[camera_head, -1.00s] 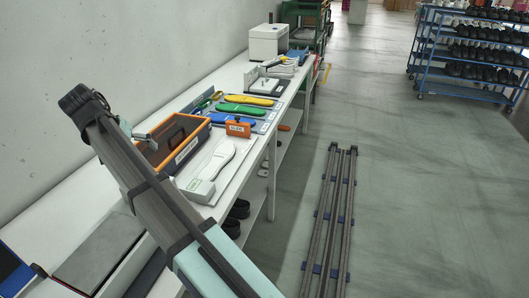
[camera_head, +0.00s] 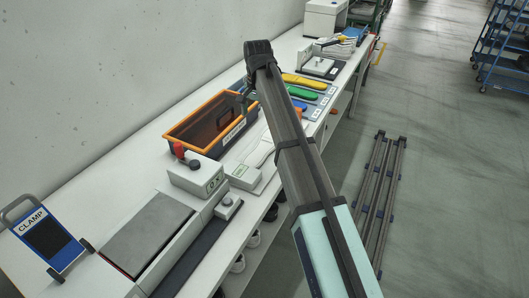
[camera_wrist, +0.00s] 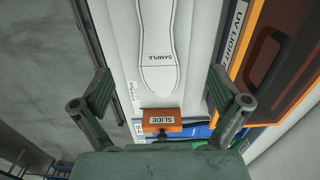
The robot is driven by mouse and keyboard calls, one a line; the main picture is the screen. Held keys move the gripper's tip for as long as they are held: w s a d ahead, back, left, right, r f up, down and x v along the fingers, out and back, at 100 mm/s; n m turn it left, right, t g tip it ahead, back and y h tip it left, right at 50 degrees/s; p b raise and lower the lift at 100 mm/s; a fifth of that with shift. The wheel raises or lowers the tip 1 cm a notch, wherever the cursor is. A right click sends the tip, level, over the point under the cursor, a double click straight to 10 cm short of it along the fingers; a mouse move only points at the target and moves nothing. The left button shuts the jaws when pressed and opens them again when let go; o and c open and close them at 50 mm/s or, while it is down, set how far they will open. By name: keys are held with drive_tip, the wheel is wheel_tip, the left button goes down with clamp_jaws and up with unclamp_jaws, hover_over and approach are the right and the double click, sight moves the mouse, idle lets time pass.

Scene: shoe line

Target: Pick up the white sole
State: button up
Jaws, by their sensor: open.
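A white sole-shaped piece marked SAMPLE (camera_head: 262,149) lies on a pale board on the bench, partly hidden by my arm. It also shows in the wrist view (camera_wrist: 159,35), cut off at the top edge. My gripper (camera_wrist: 166,88) is open and empty, its fingers wide apart, with the heel end of the sample seen between and beyond them. I cannot tell the height of the gap. In the head view my gripper is not clearly visible. Several pale, sole-like pieces (camera_head: 342,47) stand far back on the bench, too small to make out.
An orange-rimmed UV LIGHT crate (camera_head: 179,138) stands beside the sample board. An orange SLIDE block (camera_wrist: 174,121) is near the heel. A press with a grey pad (camera_head: 150,232) and a CLAMP sign (camera_head: 43,238) stand in front.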

drive_tip(key=p, duration=0.2)
hover_over(260, 151)
wheel_tip(260, 151, down, 9)
drive_tip(key=shift+w+a+f, duration=0.1)
drive_tip(key=shift+f, duration=0.1)
drive_tip(key=shift+s+f+p, duration=0.2)
drive_tip(key=shift+f+p, duration=0.65)
drive_tip(key=shift+f, duration=1.7)
drive_tip(key=c, duration=1.4)
